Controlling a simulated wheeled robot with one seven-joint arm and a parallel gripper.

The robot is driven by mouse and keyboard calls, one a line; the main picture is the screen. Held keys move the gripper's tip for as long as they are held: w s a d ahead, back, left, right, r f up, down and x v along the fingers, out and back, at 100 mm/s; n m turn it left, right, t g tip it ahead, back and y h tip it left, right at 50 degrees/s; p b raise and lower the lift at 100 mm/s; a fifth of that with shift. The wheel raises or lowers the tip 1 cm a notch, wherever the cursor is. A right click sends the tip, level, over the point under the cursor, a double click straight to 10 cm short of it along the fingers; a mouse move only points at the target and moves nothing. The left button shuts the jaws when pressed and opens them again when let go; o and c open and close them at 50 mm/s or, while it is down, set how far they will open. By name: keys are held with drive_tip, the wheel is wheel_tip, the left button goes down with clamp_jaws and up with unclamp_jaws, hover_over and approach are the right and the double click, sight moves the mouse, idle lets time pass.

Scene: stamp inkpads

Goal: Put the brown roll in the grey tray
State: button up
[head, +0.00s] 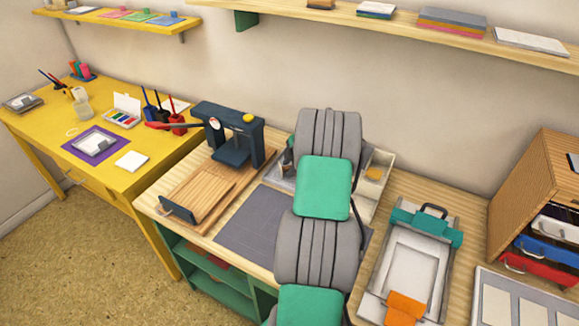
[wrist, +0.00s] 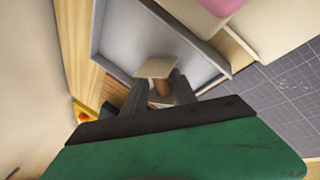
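The brown roll (wrist: 161,87), a short brown core with pale square ends, sits between the two fingers of my gripper (wrist: 160,88) in the wrist view. The fingers appear shut on it, one on each side. The roll is over the grey tray (wrist: 112,35); I cannot tell whether it touches the tray floor. In the head view the grey tray (head: 285,184) shows only in part, left of my arm near the wall.
A dark press (head: 232,135) with a red-handled lever stands left of the tray. A gridded grey mat (head: 247,222) lies in front. A pale box (head: 379,160) stands right of my arm. A frame with a teal clamp (head: 425,227) is farther right.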

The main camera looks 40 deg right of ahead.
drive_tip(key=shift+o, duration=0.5)
drive_tip(key=shift+s+d+r, duration=0.1)
drive_tip(key=shift+r, duration=0.35)
drive_tip(key=b+v, duration=0.2)
drive_tip(key=v, duration=0.9)
drive_tip(key=w+a+r+m+g, duration=0.1)
drive_tip(key=a+r+m, duration=0.2)
drive_tip(key=a, duration=1.1)
drive_tip(key=a+r+m+g, duration=0.1)
drive_tip(key=a+r+m, duration=0.2)
drive_tip(key=a, duration=1.2)
drive_tip(key=s+a+f+m, duration=0.3)
drive_tip(key=s+a+m, duration=0.3)
drive_tip(key=s+a, duration=0.6)
drive_tip(key=shift+s+a+m+p, duration=0.3)
drive_tip(key=shift+s+a+m, duration=0.1)
drive_tip(key=shift+a, duration=0.65)
